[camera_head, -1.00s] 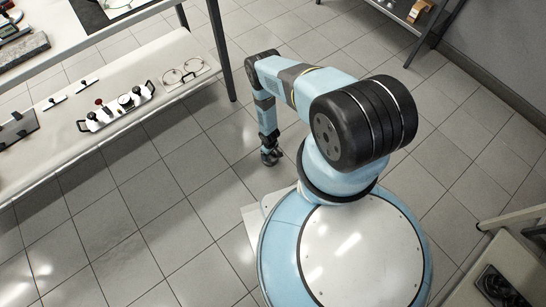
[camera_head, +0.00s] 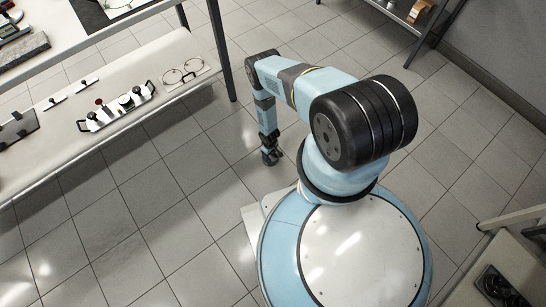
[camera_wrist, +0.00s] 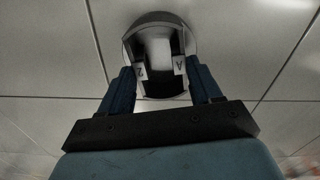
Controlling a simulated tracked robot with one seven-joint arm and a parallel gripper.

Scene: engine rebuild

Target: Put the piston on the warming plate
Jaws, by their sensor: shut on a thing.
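The piston (camera_wrist: 160,45) shows in the wrist view as a dark, round metal body with a shiny, pale middle. My gripper (camera_wrist: 160,68) is shut on it, with one fingertip at each side. In the head view my gripper (camera_head: 270,157) hangs pointing down over bare floor, to the left of my base, and the piston is too small and dark to make out clearly there. I cannot tell for certain which thing is the warming plate.
A bench (camera_head: 500,262) at the lower right bears a black device (camera_head: 497,287). Another shelf stands at the upper right. Tiled floor lies clear between.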

